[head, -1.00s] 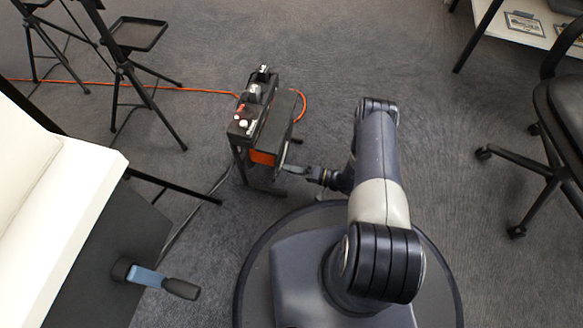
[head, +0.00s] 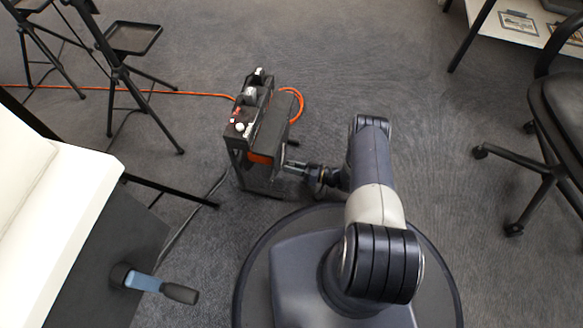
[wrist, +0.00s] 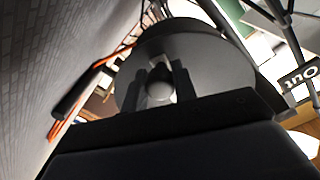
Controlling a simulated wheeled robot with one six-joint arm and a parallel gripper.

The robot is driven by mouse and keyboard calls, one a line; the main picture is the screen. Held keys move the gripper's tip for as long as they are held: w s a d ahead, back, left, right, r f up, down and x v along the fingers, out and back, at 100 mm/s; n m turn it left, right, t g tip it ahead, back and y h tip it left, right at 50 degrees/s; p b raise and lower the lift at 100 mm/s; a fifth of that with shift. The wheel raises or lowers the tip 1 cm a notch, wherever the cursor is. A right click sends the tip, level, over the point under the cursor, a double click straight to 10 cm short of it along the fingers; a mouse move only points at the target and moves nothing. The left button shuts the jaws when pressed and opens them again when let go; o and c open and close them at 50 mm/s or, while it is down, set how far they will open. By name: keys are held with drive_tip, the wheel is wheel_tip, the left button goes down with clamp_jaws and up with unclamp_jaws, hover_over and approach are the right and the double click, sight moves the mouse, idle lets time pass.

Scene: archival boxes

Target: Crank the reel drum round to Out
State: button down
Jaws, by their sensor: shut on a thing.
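The reel drum shows in the wrist view as a grey disc (wrist: 200,50) filling the upper middle. In the head view it is mostly hidden inside its black stand (head: 262,125), with an orange part (head: 260,158) low at the front. My gripper (head: 290,167) reaches the right side of the stand from the right. A sign reading "Out" (wrist: 300,75) stands at the right, rotated in the picture.
Orange cable (head: 299,105) loops beside the stand and runs left across the carpet. Black tripod stands (head: 132,40) are at upper left. An office chair (head: 560,110) is at right.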

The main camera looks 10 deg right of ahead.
drive_tip(key=shift+w, duration=0.15)
idle(0.3)
drive_tip(key=c, duration=1.1)
unclamp_jaws()
drive_tip(key=shift+c, duration=0.2)
drive_tip(key=shift+d, duration=0.15)
drive_tip(key=v, duration=1)
drive_tip(key=shift+s+d+p, duration=0.2)
drive_tip(key=shift+s+p, duration=0.05)
drive_tip(key=shift+p, duration=0.1)
